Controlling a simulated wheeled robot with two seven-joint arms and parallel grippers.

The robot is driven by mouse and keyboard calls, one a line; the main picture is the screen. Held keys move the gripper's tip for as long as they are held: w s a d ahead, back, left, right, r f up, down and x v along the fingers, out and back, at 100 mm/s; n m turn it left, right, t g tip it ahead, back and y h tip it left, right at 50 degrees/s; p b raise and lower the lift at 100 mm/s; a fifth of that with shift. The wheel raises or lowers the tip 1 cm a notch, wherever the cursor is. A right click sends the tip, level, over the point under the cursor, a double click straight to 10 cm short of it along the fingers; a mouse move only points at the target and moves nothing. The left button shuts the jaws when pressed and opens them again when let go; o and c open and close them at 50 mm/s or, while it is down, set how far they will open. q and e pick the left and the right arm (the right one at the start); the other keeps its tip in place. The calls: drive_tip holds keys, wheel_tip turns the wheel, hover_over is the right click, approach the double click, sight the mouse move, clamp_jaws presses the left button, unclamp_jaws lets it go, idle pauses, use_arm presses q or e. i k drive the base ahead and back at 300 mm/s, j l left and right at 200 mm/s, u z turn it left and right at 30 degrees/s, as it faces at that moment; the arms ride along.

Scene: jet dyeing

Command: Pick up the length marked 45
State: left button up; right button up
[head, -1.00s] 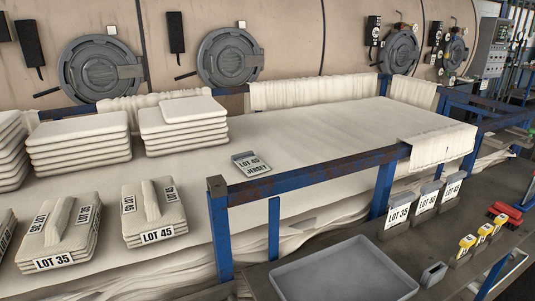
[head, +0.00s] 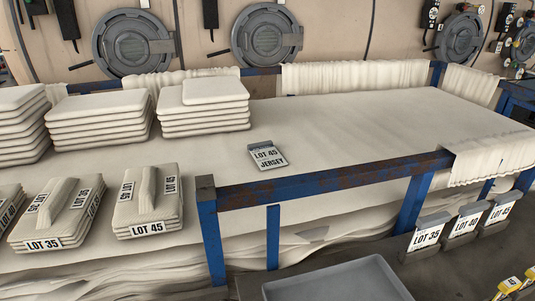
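The folded cloth length marked LOT 45 (head: 149,201) lies at the front of the table, left of the blue corner post. It is a cream stack with a raised fold on top, labels on its top and a LOT 45 label on its front edge. The similar length marked LOT 35 (head: 60,215) lies just left of it with a small gap. A card reading LOT 45 JERSEY (head: 267,156) lies on the cloth-covered table (head: 340,125) behind the rail. Neither of my grippers shows in the head view.
Another length (head: 8,208) is cut off at the left edge. Several plain folded stacks (head: 100,120) stand behind. A blue rusty rail (head: 325,180) runs right of the LOT 45 length. A grey tray (head: 335,280) and lot holders (head: 428,232) are at front right.

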sight(149, 201)
drive_tip(key=k+j+u, duration=0.3)
drive_tip(key=j+u, duration=0.3)
drive_tip(key=i+j+u, duration=0.1)
drive_tip(key=u, duration=0.3)
drive_tip(key=i, duration=0.1)
